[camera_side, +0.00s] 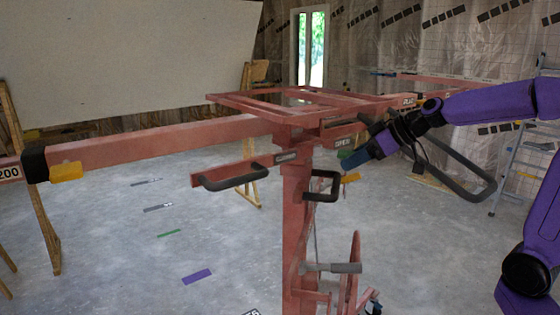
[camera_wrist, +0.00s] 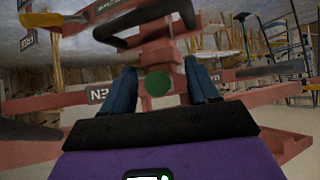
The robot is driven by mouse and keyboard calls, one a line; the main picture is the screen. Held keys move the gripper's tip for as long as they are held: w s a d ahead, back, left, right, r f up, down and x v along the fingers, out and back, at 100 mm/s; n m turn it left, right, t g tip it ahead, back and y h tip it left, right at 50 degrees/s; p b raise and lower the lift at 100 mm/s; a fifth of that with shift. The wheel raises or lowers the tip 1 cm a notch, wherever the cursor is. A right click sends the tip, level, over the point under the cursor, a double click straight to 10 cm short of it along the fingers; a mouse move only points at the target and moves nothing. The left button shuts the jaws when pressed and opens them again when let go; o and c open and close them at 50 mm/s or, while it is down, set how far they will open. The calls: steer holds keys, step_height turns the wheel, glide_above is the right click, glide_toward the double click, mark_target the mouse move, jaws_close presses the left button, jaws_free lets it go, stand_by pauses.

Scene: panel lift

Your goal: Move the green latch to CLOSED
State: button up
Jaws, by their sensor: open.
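The green latch shows in the wrist view as a round green knob (camera_wrist: 157,83) on the red lift frame. My gripper (camera_wrist: 159,70) has its two blue fingers apart, one on each side of the knob in that view. I cannot tell whether either finger touches it. In the side view my gripper (camera_side: 350,159) is at the red lift's (camera_side: 296,205) head, right of the column. The green knob cannot be made out there. A small label (camera_side: 342,142) is on the frame close to my gripper; I cannot read the latch's position from it.
A black loop handle (camera_side: 322,186) is just left of my gripper, and a long black handle (camera_side: 232,178) lies farther left. A yellow piece (camera_side: 350,178) is right below my fingers. A dark curved bar (camera_side: 470,180) is to the right. The grey floor (camera_side: 110,260) is mostly clear at left.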

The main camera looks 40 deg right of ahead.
steer(key=c, duration=0.5)
steer(key=shift+a, duration=0.1)
